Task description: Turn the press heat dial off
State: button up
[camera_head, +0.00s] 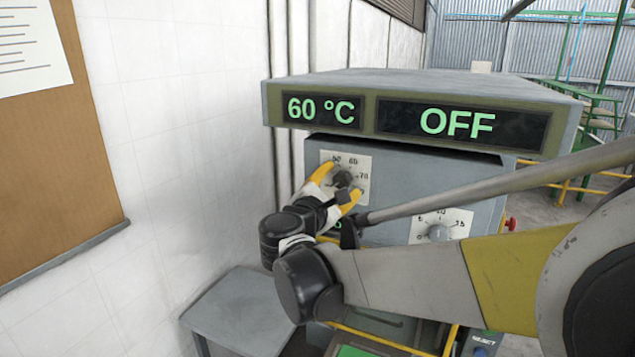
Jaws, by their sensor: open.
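The press heat dial is a dark knob (343,179) on a pale scale plate (361,162) with numbers around it, on the grey front of the press (400,174). My gripper (341,185) is open, with its yellow fingers on either side of the dial. I cannot tell whether the fingers touch the knob. The fingers and wrist hide the lower left of the plate. The left display (323,110) reads 60 °C and the right display (457,122) reads OFF.
A second dial (437,233) sits lower right on the press, partly behind my arm. A red button (511,224) is at the right edge. A grey side table (238,312) stands lower left, near the white wall (190,150) and a cork board (60,150).

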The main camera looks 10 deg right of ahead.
jog(key=v, duration=1.2)
jog(key=shift+d, duration=0.1)
jog(key=s+d+f+m+g+y+b, duration=0.2)
jog(key=s+d+f+m+g+b, duration=0.25)
jog(key=f, duration=0.55)
jog(key=s+d+f+m+g+y+b, duration=0.2)
jog(key=s+d+f+m+b, duration=0.4)
jog(key=f, duration=0.5)
jog(key=s+a+f+m+y+b, duration=0.1)
jog(key=s+f+m+y+b, duration=0.1)
jog(key=s+f+m, duration=0.3)
jog(key=s+a+f+m+g+y+b, duration=0.1)
jog(key=s+a+f+m+y+b, duration=0.1)
jog(key=f, duration=0.6)
jog(key=s+m+y+b, duration=0.1)
jog(key=s+m+y, duration=0.1)
jog(key=m, duration=0.1)
jog(key=shift+s+a, duration=0.2)
jog(key=shift+s, duration=0.2)
